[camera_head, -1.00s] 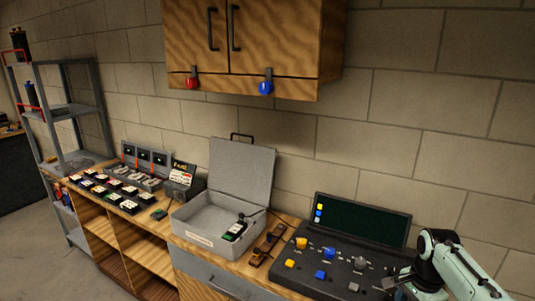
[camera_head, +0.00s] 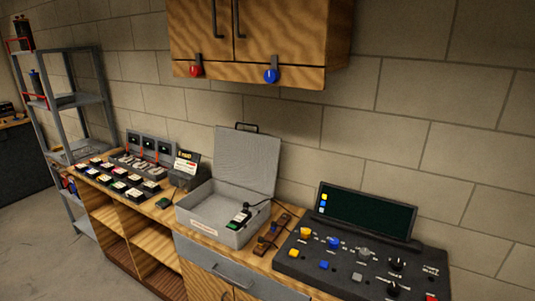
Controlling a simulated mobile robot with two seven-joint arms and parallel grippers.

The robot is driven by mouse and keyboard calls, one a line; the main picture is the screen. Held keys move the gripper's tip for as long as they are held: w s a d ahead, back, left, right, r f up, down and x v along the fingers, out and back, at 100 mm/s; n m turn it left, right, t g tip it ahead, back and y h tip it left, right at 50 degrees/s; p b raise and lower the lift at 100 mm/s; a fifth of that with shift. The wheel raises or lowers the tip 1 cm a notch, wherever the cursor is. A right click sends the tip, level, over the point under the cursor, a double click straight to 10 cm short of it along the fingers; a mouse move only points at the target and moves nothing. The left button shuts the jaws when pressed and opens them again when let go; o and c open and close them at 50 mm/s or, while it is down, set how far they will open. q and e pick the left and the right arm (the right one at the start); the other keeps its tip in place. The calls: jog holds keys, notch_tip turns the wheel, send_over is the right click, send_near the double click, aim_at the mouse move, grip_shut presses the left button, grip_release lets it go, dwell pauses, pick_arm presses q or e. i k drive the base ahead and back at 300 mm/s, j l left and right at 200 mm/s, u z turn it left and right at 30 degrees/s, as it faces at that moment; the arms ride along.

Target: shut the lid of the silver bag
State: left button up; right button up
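The silver bag (camera_head: 204,229) is a grey, box-shaped case on the wooden workbench, in the middle of the head view. Its lid (camera_head: 247,160) stands open, nearly upright against the wall side, with a dark handle (camera_head: 246,127) on its top edge. A small black and green device (camera_head: 239,219) with a dark cable lies inside the case at its right. The cable runs over the case's right side. Neither of my grippers shows in the head view now.
A black control panel (camera_head: 345,265) with knobs and a screen stands right of the case. A brown strap-like item (camera_head: 272,235) lies between them. Several small dark boxes (camera_head: 118,180) and a charger (camera_head: 183,170) stand to the left. A wooden cabinet (camera_head: 260,35) hangs above.

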aim_at(244, 155)
jog(key=j+z, duration=0.1)
jog(key=z, duration=1.1)
jog(key=j+z, duration=0.35)
jog(key=k+j+z, duration=0.15)
jog(key=z, duration=0.2)
jog(key=k+j+z, duration=0.15)
jog(key=j+z, duration=0.2)
jog(key=k+j+z, duration=0.7)
jog(key=k+j, duration=0.25)
jog(key=k, duration=0.15)
jog(key=k+j+z, duration=0.1)
jog(key=k+j, duration=0.2)
jog(key=k, duration=0.25)
